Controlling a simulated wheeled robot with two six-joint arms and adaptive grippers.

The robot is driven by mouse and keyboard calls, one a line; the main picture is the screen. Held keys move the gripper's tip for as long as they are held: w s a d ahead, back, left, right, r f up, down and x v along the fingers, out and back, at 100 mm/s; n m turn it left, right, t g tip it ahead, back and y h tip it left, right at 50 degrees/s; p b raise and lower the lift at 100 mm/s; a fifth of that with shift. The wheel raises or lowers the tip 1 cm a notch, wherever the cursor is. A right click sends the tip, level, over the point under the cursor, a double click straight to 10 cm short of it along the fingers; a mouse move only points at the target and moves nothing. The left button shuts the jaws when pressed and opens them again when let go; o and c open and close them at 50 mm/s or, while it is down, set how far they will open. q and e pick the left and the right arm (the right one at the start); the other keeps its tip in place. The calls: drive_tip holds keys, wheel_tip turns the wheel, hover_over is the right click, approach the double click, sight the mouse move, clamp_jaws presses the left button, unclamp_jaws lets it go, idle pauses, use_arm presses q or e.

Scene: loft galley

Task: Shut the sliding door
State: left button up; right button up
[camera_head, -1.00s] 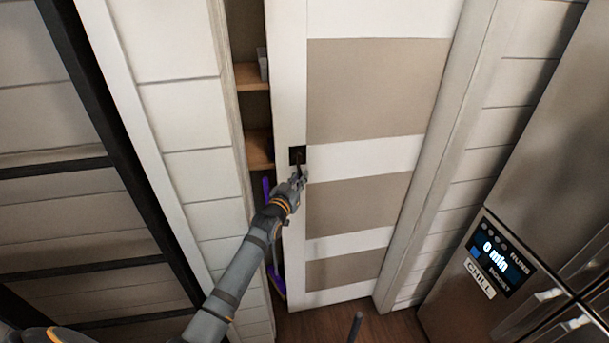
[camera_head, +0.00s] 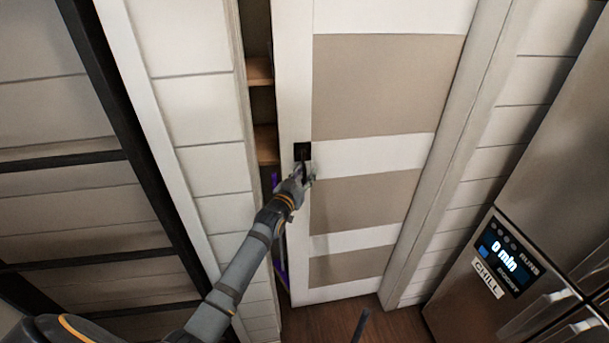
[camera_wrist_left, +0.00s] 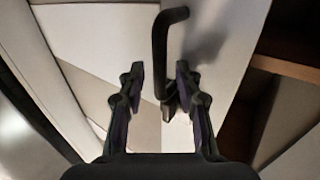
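The sliding door (camera_head: 372,155) is white with taupe panels. It stands partly open, with a narrow upright gap at its left edge. Its black handle (camera_head: 302,151) is near that edge. My left gripper (camera_head: 306,174) is at the handle in the head view. In the left wrist view, the bent black handle (camera_wrist_left: 160,55) runs between the two separated fingers of my left gripper (camera_wrist_left: 158,78). Light shows on both sides of the handle, so the fingers do not look clamped on it.
Wooden shelves (camera_head: 265,143) and a purple item (camera_head: 281,252) show in the gap. A white panelled wall (camera_head: 200,120) is left of it, with a black frame (camera_head: 115,140) further left. A steel fridge (camera_head: 560,180) stands at the right. The wooden floor (camera_head: 330,320) shows below.

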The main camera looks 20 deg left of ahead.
use_arm(q)
drive_tip(key=s, duration=1.2)
